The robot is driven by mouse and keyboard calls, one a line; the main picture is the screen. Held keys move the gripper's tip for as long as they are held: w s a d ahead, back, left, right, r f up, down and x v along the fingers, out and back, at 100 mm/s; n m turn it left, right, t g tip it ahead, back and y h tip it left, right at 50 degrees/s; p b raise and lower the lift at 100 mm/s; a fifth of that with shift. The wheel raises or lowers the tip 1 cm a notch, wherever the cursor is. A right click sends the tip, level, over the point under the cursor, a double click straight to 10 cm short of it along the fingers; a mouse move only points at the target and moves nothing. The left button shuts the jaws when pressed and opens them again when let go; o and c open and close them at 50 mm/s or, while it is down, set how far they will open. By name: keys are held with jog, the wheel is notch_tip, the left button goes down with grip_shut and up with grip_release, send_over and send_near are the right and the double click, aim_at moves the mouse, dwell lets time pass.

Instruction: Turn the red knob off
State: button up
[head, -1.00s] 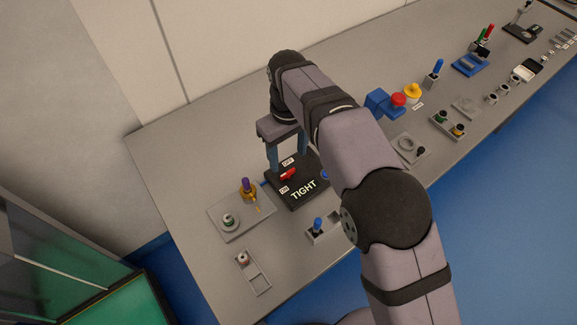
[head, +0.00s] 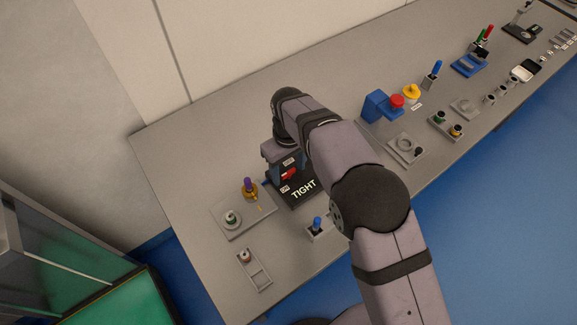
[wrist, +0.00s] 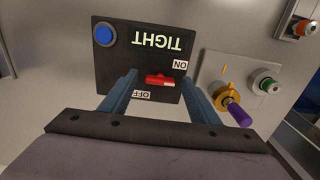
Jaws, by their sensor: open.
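The red knob (wrist: 160,80) sits on a black panel (wrist: 112,72) marked TIGHT, between the ON label (wrist: 180,65) and the OFF label (wrist: 142,95). Its bar lies nearly crosswise in the wrist view; I cannot tell exactly which label it points to. In the head view the red knob (head: 289,174) and the panel (head: 297,199) show under my arm. My gripper (wrist: 158,75) is open, its two blue-grey fingers spread on either side of the knob, with visible gaps. Their exact height over the panel is unclear.
A blue round button (wrist: 104,34) is on the panel's corner. Beside the panel, a grey plate (head: 240,222) carries a purple-handled yellow valve (head: 250,188) and a green-topped fitting (head: 231,217). A blue peg (head: 317,224) stands in front. Several fixtures line the bench to the right.

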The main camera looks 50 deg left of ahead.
jog(key=c, duration=1.1)
jog(key=shift+o, duration=0.2)
jog(key=shift+m, duration=0.4)
jog(key=m+b, duration=0.1)
jog(key=m, duration=0.2)
jog(key=shift+m, duration=0.4)
jog(key=m, duration=0.4)
jog(key=shift+b, duration=0.3)
jog(key=m, duration=0.9)
jog(key=shift+m, duration=0.3)
